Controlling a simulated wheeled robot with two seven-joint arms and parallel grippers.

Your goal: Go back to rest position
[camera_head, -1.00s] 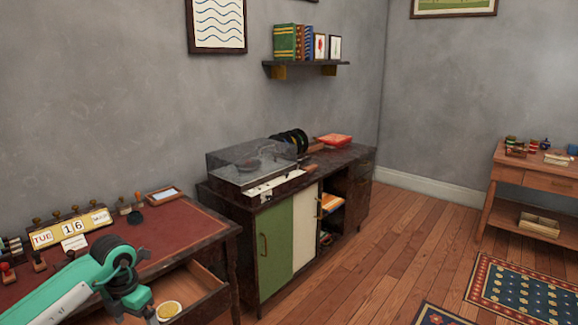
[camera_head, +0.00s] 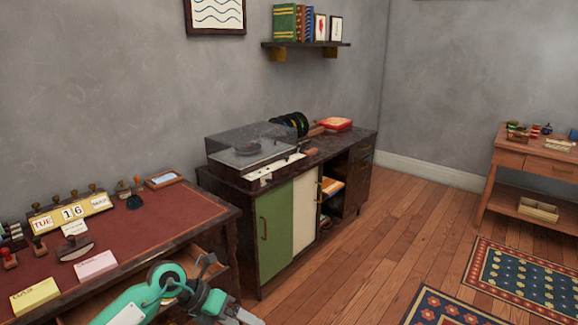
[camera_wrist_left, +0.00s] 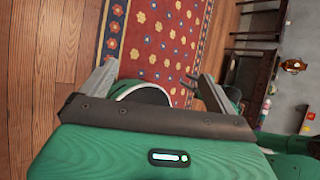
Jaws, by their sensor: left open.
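My left arm comes in at the bottom of the head view, in front of the red-topped desk. My left gripper (camera_head: 236,312) is at the bottom edge of that view, partly cut off. In the left wrist view the left gripper (camera_wrist_left: 158,88) has its two grey fingers wide apart. Nothing is held between them; the patterned rug and floor show beyond. My right gripper is in neither view.
The desk (camera_head: 150,225) holds a calendar block (camera_head: 68,213), stamps and note pads (camera_head: 35,296). An open drawer (camera_head: 212,262) lies beside my left arm. A cabinet (camera_head: 275,240) bears a record player (camera_head: 250,155). Wooden floor (camera_head: 370,240) and rugs (camera_head: 525,280) lie to the right.

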